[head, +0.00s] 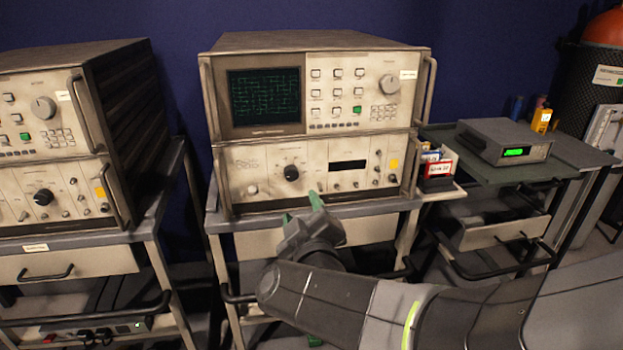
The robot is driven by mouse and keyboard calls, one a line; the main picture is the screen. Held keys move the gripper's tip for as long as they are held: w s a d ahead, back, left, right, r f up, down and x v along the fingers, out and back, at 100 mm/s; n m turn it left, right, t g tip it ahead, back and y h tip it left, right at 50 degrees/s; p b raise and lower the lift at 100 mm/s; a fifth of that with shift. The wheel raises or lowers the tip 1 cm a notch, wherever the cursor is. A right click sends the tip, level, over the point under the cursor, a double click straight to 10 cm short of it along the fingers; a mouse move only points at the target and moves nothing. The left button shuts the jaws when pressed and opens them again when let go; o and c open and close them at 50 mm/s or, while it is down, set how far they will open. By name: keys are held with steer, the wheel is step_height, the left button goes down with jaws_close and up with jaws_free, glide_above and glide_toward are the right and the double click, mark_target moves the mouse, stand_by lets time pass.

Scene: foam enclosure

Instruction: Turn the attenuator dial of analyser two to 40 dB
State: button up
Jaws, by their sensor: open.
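A beige two-tier analyser (258,143) stands on the middle cart, with a dark green screen and a lower panel. Its black dial (291,173) sits on the lower panel, left of a dark display; its pointer and scale are too small to read. A similar analyser (80,98) at the left has its own black dial (43,197). Label text is unreadable, so I cannot tell which is analyser two. My gripper (301,207) has green fingertips, is open and empty, and appears just below and right of the middle dial, apart from it.
Bar handles (425,92) flank the middle analyser's front. A small holder with a red-edged card (440,168) juts out at its right. A grey meter (504,141) with a green display stands on the right cart (480,174). The blue wall closes the back.

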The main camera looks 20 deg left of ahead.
mark_target(291, 176)
steer(key=b+x, duration=0.3)
steer(key=x, duration=0.9)
steer(key=shift+w+a, duration=0.1)
steer(key=shift+w, duration=0.15)
steer(key=c, duration=1)
